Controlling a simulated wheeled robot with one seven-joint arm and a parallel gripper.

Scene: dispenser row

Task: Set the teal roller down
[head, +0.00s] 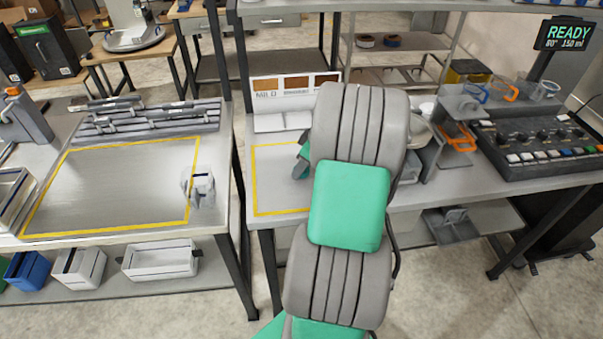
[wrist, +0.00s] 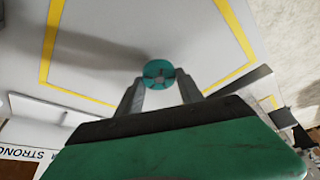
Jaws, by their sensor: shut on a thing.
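A dark shadow lies on the table beside the roller; I cannot tell how large the gap to the surface is. In the head view my arm covers most of the taped area (head: 282,209), and the roller cannot be made out clearly.
Cards with brown patches (head: 295,86) stand at the back of this table. To the right are a grey stand (head: 447,140), orange-handled cups and a control panel (head: 540,142). The left table (head: 130,180) has another taped area, mostly bare, with a small grey holder (head: 201,187) at its right edge.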

